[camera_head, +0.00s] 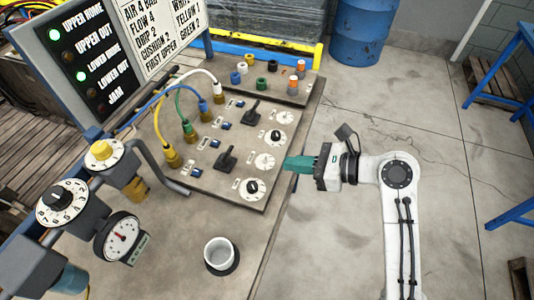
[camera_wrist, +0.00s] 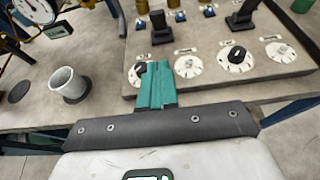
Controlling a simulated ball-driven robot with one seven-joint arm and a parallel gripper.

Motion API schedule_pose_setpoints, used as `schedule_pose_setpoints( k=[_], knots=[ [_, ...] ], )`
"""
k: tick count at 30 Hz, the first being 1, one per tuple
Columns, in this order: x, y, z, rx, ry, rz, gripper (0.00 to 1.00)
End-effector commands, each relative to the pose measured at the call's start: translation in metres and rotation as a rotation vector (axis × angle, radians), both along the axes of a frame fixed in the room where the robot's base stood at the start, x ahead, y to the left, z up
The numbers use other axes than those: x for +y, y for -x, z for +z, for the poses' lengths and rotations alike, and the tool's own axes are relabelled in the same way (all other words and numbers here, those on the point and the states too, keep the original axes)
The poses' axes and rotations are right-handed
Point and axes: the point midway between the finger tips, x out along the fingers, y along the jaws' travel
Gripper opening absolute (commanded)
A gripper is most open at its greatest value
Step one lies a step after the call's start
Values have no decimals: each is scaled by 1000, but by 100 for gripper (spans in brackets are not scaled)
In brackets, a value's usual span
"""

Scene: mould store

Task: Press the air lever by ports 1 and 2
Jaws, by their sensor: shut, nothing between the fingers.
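Two black air levers stand on the grey valve panel (camera_head: 205,185). The nearer lever (camera_head: 227,158) is beside the yellow and green hose ends, and the farther lever (camera_head: 251,110) is beside the blue and white ones. Port numbers are too small to read, so I cannot tell which lever is by ports 1 and 2. In the wrist view the nearer lever (camera_wrist: 160,28) is ahead of my fingers and the farther lever (camera_wrist: 241,15) is to the right. My gripper (camera_head: 288,163), with teal fingers, is shut and empty at the panel's right edge, apart from both levers.
White dials with black knobs (camera_head: 252,187) line the panel's right side, near my fingers. A white cup (camera_head: 220,253) stands on the bench. A gauge (camera_head: 121,238) and pipework are at left. On the sign, UPPER HOME (camera_head: 54,35) and LOWER HOME (camera_head: 81,76) are lit green.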

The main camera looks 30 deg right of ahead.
Motion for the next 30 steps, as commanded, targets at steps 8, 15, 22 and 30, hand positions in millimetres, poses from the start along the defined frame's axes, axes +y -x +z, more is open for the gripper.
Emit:
schedule_pose_setpoints(
  k=[8,15,22,30],
  knots=[
    [27,-35,-16,2,0,6,0],
    [52,-70,-33,0,1,4,0],
    [68,-93,-20,-1,2,2,0],
    [74,-101,-17,-1,1,0,0]
  ],
)
